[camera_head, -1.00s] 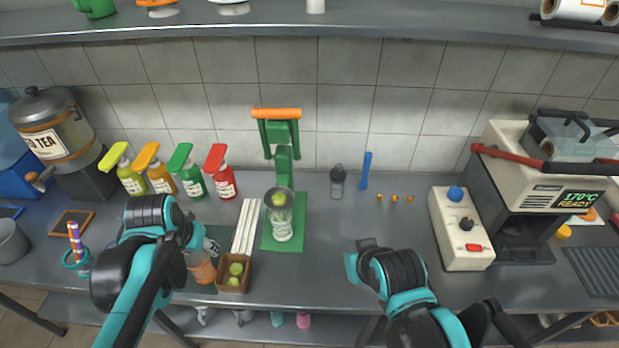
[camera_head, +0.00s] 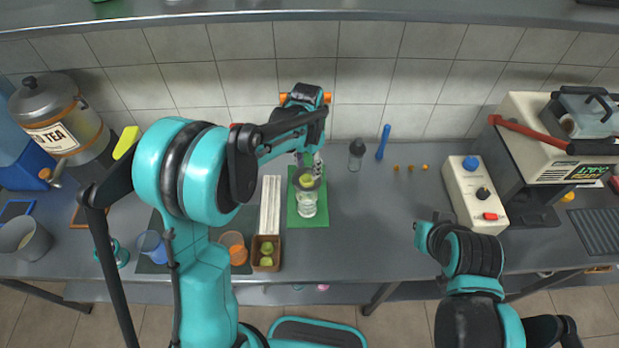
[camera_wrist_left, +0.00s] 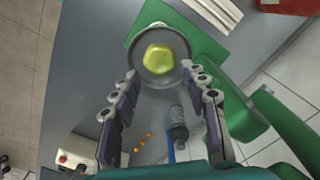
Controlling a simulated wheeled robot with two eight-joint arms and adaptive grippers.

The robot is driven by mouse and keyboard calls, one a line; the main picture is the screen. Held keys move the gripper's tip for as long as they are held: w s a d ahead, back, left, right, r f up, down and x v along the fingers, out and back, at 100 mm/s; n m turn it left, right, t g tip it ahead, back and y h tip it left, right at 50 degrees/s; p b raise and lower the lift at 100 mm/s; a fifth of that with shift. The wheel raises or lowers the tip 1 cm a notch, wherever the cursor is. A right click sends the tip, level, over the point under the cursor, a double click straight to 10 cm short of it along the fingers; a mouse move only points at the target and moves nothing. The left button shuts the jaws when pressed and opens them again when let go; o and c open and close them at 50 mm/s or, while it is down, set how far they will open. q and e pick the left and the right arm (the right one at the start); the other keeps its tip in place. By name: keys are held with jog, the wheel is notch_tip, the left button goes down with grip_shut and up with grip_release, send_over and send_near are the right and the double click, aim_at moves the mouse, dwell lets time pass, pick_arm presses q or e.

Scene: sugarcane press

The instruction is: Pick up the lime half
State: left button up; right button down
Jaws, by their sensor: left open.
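The yellow-green lime half (camera_head: 308,181) sits in the round grey cup (camera_wrist_left: 141,68) of the green press (camera_wrist_left: 197,45). It shows clearly in the left wrist view (camera_wrist_left: 158,58). My left gripper (camera_head: 308,160) is open and empty, just above the cup. In the left wrist view its two fingers (camera_wrist_left: 160,75) stand apart, with their tips near the cup's edge on either side. The arm hides most of the press in the head view. My right gripper (camera_head: 427,238) is low on the right over the counter; its fingers are too unclear to judge.
A clear glass (camera_head: 307,205) stands below the cup on the green base. A brown box (camera_head: 266,267) with more limes and some white sticks (camera_head: 271,205) are to the left. A dark bottle (camera_head: 356,154) and a blue tool (camera_head: 383,142) stand behind right.

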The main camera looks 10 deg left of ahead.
aim_at(307, 176)
pick_arm(q)
notch_tip(307, 176, down, 5)
jog(key=shift+s+r+b, duration=0.1)
jog(key=shift+r+b, duration=0.1)
jog(key=shift+b, duration=0.1)
jog(key=shift+a, duration=0.1)
jog(key=c, duration=0.6)
jog(key=shift+r, duration=0.15)
